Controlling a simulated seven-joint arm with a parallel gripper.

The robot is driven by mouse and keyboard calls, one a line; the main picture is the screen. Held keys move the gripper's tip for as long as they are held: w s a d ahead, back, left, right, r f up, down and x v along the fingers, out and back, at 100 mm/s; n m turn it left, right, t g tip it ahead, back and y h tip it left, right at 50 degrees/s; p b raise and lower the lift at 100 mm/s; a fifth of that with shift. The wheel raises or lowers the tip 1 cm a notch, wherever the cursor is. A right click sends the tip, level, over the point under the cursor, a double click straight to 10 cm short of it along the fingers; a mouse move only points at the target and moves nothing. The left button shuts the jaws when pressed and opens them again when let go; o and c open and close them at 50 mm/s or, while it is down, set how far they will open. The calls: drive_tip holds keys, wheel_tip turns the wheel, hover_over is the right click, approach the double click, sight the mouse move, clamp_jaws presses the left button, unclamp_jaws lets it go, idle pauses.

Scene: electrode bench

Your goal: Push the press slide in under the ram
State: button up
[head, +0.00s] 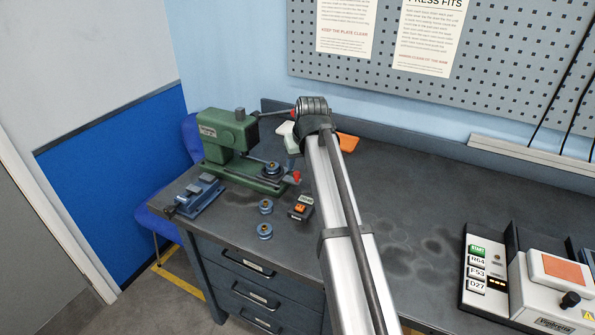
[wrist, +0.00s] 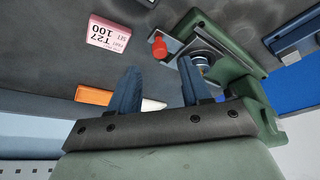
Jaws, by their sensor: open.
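The green press (head: 228,135) stands at the back left of the bench. Its slide (head: 284,179) sticks out to the right of the press head, with a red knob (head: 296,176) at its outer end. A round blue-rimmed part (head: 272,168) sits on the slide, clear of the press head. The ram itself is not clearly visible. In the wrist view my gripper (wrist: 158,68) is open and empty, its two blue fingers apart. The red knob (wrist: 159,47) shows just beyond the fingertips, apparently apart from them. In the head view my arm hides the fingers.
An orange item (head: 348,142) lies behind my arm. A machine (head: 553,290) stands at right.

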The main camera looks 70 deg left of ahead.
sight(297, 173)
drive_tip(key=shift+x, duration=2.85)
drive_tip(key=shift+c, duration=0.2)
clamp_jaws()
